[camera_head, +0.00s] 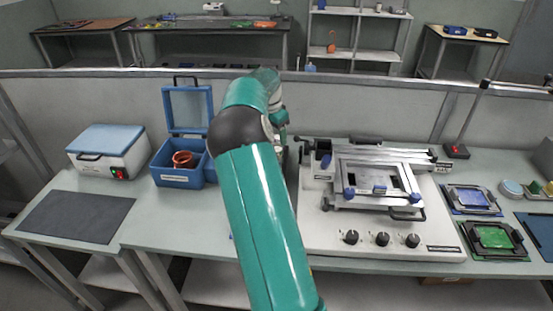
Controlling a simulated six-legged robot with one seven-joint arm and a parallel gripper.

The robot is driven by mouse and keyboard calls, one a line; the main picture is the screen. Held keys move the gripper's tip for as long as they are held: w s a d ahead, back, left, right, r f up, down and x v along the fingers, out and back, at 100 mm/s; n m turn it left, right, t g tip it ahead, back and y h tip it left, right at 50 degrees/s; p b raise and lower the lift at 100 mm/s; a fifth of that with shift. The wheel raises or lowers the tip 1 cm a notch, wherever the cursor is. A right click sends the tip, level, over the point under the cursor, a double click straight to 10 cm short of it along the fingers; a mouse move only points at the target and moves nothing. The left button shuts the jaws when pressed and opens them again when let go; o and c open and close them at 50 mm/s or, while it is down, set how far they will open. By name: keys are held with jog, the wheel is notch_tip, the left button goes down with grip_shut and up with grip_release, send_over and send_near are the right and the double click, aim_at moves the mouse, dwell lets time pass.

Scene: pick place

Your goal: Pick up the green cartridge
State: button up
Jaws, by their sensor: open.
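A flat green piece in a dark frame (494,237), which looks like the green cartridge, lies on the bench at the lower right. A similar blue piece in a frame (471,199) lies just behind it. My teal arm rises through the middle of the view and bends at a dark elbow, left of the white machine. Its wrist end hangs behind the upper arm, well to the left of the green piece. My gripper's fingers are hidden behind my arm, so I cannot see them or anything between them.
The white machine (335,230) with knobs and a raised metal frame stands between my arm and the green piece. An open blue box (178,178) and a white box with a blue lid (108,150) stand at left. A dark mat (75,216) lies clear.

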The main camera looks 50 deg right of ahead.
jog(key=f, duration=0.3)
jog(key=shift+d+f, duration=0.35)
jog(key=shift+s+f, duration=0.1)
jog(key=shift+f, duration=0.45)
notch_tip(320, 180, down, 5)
jog(key=shift+d+f, duration=0.1)
jog(key=shift+f, duration=0.1)
jog(key=shift+c, duration=0.2)
jog(key=shift+r, duration=0.1)
jog(key=c, duration=1)
jog(key=shift+r, duration=0.1)
